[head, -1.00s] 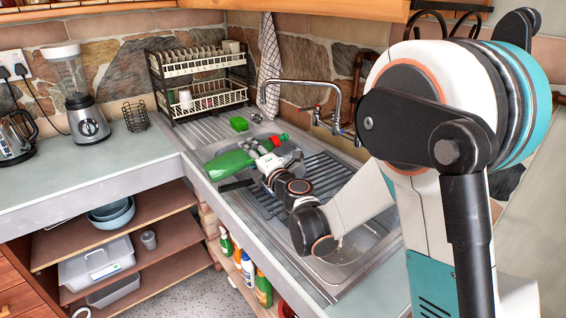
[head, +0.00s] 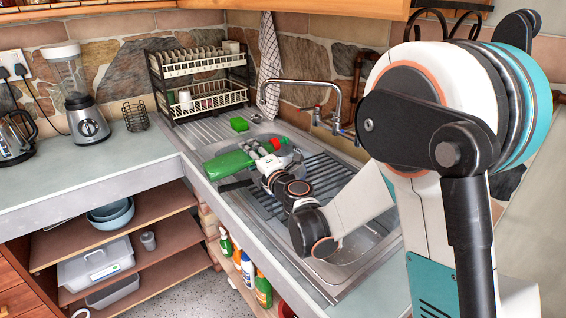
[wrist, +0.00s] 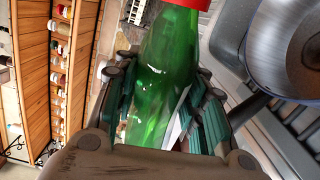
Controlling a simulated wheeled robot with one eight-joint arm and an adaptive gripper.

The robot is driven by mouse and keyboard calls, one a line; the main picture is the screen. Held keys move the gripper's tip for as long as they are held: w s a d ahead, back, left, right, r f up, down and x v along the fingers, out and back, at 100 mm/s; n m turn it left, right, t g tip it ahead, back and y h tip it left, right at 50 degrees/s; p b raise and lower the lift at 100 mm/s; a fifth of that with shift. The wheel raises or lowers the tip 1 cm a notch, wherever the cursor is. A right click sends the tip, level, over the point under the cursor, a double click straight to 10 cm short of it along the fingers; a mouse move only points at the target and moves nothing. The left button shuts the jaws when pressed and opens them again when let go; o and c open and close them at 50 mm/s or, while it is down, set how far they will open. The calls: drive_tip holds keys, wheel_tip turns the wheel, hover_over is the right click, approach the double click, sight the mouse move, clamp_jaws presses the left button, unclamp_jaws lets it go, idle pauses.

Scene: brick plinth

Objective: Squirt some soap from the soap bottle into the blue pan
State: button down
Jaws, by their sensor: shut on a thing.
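The soap bottle (wrist: 165,75) is translucent green with a red cap. It lies tilted across my gripper (head: 262,150), which is shut around its middle. In the head view, the bottle's green body (head: 230,164) sticks out to the left and its red cap shows on the right, over the sink. In the wrist view, the gripper's fingers press on both sides of the bottle. A round pan (wrist: 290,50) with a shiny metal inside and a dark grey-blue outer wall is at the upper right, beside the bottle. In the head view, the gripper largely hides the pan.
The metal sink (head: 320,225) with a ribbed drainer lies under my arm. The tap (head: 310,85) arches over behind it. A green sponge (head: 239,124) lies at the back rim. A dish rack (head: 200,85) stands at the back left. The left counter (head: 100,170) has free room.

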drive_tip(key=shift+f+m+b, duration=1.05)
drive_tip(key=shift+m+b, duration=0.05)
drive_tip(key=shift+m, duration=0.3)
idle(2.8)
